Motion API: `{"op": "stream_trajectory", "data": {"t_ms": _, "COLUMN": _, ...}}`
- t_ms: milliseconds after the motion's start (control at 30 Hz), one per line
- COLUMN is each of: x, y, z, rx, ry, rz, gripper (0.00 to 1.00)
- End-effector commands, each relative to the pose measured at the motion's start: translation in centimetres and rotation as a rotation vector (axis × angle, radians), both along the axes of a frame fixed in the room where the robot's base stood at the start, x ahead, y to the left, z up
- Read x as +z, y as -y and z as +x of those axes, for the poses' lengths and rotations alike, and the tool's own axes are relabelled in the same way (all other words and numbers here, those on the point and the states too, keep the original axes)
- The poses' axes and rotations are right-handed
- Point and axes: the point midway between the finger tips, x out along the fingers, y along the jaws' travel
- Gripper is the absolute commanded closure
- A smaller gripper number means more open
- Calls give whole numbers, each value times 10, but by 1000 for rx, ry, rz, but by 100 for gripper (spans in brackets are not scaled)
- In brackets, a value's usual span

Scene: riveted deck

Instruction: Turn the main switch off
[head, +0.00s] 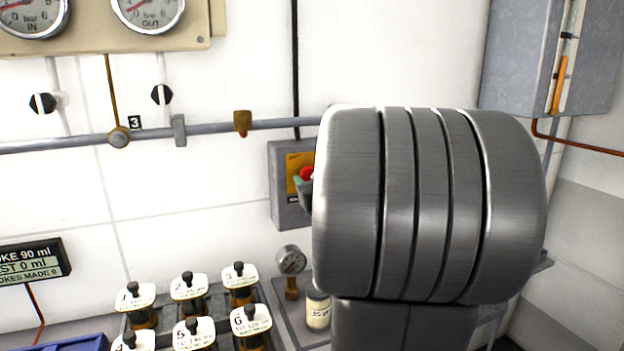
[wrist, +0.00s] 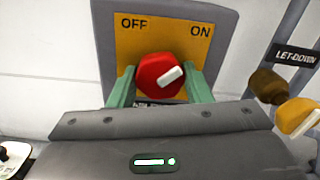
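The main switch is a red round knob (wrist: 160,76) with a white pointer bar, on a yellow plate (wrist: 190,45) marked OFF at left and ON at right. The pointer tilts up to the right, toward ON. My gripper (wrist: 161,74) has its two green fingers at the left and right of the knob, apart, with narrow gaps seeming to show beside it. In the head view the red knob (head: 307,173) shows only in part, behind my arm, with a green finger of my gripper (head: 302,186) just below it.
The switch's grey box (head: 286,214) is on the white wall under a horizontal pipe (head: 215,130). A LET-DOWN label (wrist: 296,54) and a yellow knob (wrist: 297,118) are at right.

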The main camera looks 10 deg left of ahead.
Motion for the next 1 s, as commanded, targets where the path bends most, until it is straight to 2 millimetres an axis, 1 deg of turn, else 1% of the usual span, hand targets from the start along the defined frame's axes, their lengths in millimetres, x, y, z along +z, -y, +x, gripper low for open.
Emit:
{"op": "stream_trajectory", "data": {"t_ms": 267, "x": -1, "y": 0, "z": 0, "rx": 0, "ry": 13, "rz": -18, "gripper": 78}}
{"op": "stream_trajectory", "data": {"t_ms": 467, "x": -3, "y": 0, "z": 0, "rx": -1, "ry": 62, "rz": -88, "gripper": 78}}
{"op": "stream_trajectory", "data": {"t_ms": 667, "x": -5, "y": 0, "z": 0, "rx": 1, "ry": 150, "rz": -216, "gripper": 78}}
{"op": "stream_trajectory", "data": {"t_ms": 1000, "x": -4, "y": 0, "z": 0, "rx": 1, "ry": 330, "rz": -484, "gripper": 78}}
